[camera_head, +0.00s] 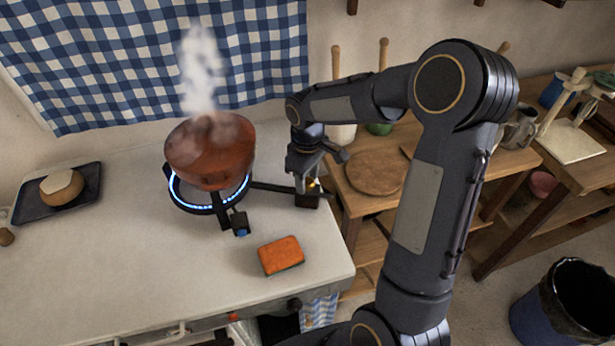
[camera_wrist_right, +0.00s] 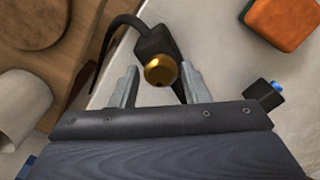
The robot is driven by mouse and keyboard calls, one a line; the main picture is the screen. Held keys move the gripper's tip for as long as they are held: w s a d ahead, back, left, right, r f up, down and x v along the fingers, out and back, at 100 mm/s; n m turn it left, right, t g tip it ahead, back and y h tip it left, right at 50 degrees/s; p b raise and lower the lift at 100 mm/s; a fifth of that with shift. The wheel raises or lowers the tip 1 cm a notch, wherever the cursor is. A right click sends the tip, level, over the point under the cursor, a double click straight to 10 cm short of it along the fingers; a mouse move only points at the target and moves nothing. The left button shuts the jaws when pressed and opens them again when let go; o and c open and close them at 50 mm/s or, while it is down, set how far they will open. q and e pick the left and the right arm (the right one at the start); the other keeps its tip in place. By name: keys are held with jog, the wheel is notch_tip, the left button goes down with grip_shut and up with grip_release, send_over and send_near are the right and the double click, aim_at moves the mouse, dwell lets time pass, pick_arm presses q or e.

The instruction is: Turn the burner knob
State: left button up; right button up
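The burner knob is a small brass knob (camera_wrist_right: 161,70) on a dark block (camera_head: 307,200) at the counter's right end. A bar joins this block to the burner (camera_head: 197,207), which burns with a blue ring of flame. A steaming copper-coloured pot (camera_head: 210,155) stands on the burner. My right gripper (camera_head: 305,178) reaches down over the block. In the right wrist view its two fingers (camera_wrist_right: 160,88) are spread, one on each side of the knob, with gaps visible. The knob is partly hidden in the head view. My left gripper is not in view.
An orange sponge (camera_head: 281,255) lies in front of the block. A small black block with a blue part (camera_head: 241,225) sits before the burner. A dark tray (camera_head: 84,190) with a round loaf is at left. A wooden shelf table (camera_head: 345,197) stands to the right.

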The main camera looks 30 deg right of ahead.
aim_at(307, 181)
jog(key=shift+o, duration=0.8)
notch_tip(307, 181, up, 8)
jog(key=shift+f+b, duration=0.1)
jog(key=shift+b, duration=0.2)
jog(key=shift+s, duration=0.1)
jog(key=shift+s+r, duration=0.2)
jog(key=shift+s, duration=0.05)
jog(key=s+a+m+t+y, duration=0.2)
jog(key=s+a+m, duration=0.1)
jog(key=s, duration=0.7)
jog(key=s+a+r+m+t+y, duration=0.1)
jog(key=s+a+m+t, duration=0.2)
jog(key=s, duration=0.8)
jog(key=shift+a+r+m+t+y, duration=0.3)
jog(key=shift+a+m+y, duration=0.15)
jog(key=shift+a, duration=0.25)
